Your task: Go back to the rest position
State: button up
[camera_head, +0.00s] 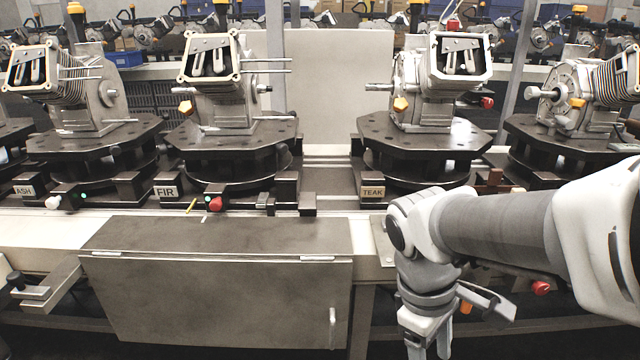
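My arm reaches in from the right edge of the head view, and its wrist bends down in front of the conveyor's front edge. My gripper (428,345) points downward at the bottom of the picture, to the right of the grey metal cabinet (215,300). Its fingertips are at or past the lower picture edge, so I cannot tell whether it is open or shut. I see nothing held in the part that shows.
Fixtures on dark round bases stand along the conveyor (325,202), with plates ASH (25,190), FIR (166,191) and TEAK (373,192). A red button (215,204) sits by FIR. A bracket (45,287) juts out at the left. More machines line the back.

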notch_tip(320, 180, up, 33)
jog(key=s+a+m+t+y+p, duration=0.1)
jog(key=m+t+p, duration=0.5)
jog(key=p, duration=1.9)
jog(key=m+y, duration=0.1)
jog(key=m, duration=0.1)
jog(key=shift+s+a+r+m+p, duration=0.2)
jog(key=shift+s+m+p, duration=0.1)
jog(key=shift+s+m, duration=0.1)
jog(key=shift+f, duration=0.1)
jog(key=shift+c, duration=1.1)
jog(key=shift+a, duration=0.1)
